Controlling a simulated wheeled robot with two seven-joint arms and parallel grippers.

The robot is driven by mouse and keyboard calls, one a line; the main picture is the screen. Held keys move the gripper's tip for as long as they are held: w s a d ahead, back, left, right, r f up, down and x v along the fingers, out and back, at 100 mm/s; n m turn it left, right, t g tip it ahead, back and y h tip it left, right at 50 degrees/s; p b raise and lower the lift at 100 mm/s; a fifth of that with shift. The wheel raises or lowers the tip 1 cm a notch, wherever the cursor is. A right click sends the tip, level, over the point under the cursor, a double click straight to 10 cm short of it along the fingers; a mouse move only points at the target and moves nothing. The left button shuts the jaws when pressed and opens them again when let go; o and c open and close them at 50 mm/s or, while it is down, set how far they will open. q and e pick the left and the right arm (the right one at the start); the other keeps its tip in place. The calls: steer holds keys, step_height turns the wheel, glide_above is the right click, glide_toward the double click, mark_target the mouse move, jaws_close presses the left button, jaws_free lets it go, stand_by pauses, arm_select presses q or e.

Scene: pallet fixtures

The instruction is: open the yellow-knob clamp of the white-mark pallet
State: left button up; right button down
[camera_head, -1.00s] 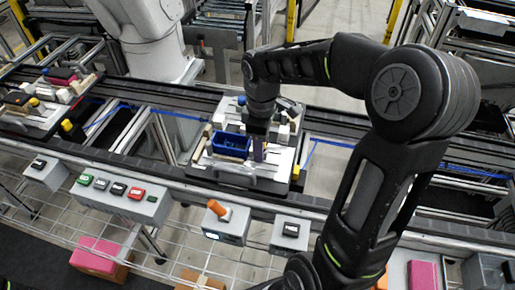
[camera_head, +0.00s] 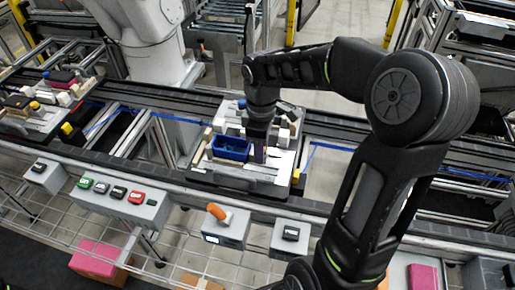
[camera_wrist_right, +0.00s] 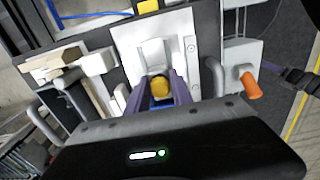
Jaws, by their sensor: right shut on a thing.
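My right gripper (camera_head: 258,150) reaches down from above to the middle pallet (camera_head: 284,166), which sits on the conveyor. In the right wrist view its two purple-grey fingers (camera_wrist_right: 160,94) lie on either side of a round yellow knob (camera_wrist_right: 160,86) and are shut on it. The knob stands in front of a white clamp block (camera_wrist_right: 153,50) on the pallet. In the head view the gripper hides this knob. A blue bin (camera_head: 230,148) sits to the left of the gripper on the same pallet. I cannot make out the white mark. My left gripper is not in view.
A blue knob (camera_head: 241,103) stands at the pallet's back. Wooden blocks (camera_wrist_right: 62,60) show left of the gripper in the wrist view. An orange lever (camera_head: 219,212) and a button box (camera_head: 120,194) line the front rail. Another loaded pallet (camera_head: 40,120) stands at the left.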

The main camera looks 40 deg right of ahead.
steer(key=shift+s+d, duration=0.1)
steer(key=shift+s+d, duration=0.7)
steer(key=shift+s, duration=0.2)
steer(key=c, duration=1.3)
jaws_free()
steer(key=shift+r+p, duration=3.3)
steer(key=shift+r, duration=0.7)
